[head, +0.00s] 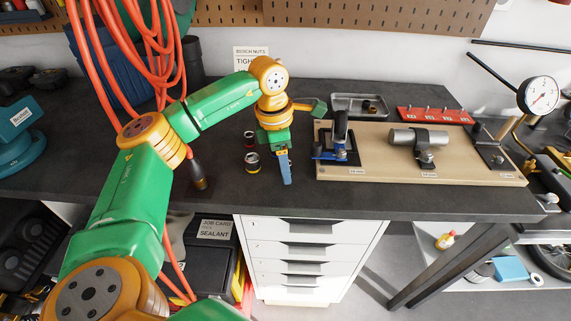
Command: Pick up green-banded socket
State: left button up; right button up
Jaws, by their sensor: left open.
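My left gripper (286,180) points down over the dark bench top, left of the wooden board. It is seen edge-on, with blue fingers, and it is open. Two small dark sockets stand upright to its left: one with a reddish band (249,138) and, nearer the front, one with a yellowish band (253,162). Both are apart from the gripper. I cannot make out a green-banded socket; the gripper and wrist hide part of the bench there. My right gripper is not in view.
A dark-tipped tool (198,176) stands left of the sockets. A dial gauge (539,96) is at right.

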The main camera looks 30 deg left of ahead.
pick_arm(q)
jog(key=shift+w+f, duration=0.4)
jog(key=shift+w, duration=0.25)
jog(key=shift+c, duration=1.1)
jog(key=shift+s+r, duration=0.15)
jog(key=shift+s, duration=0.15)
grip_shut()
jog(key=shift+w, duration=0.1)
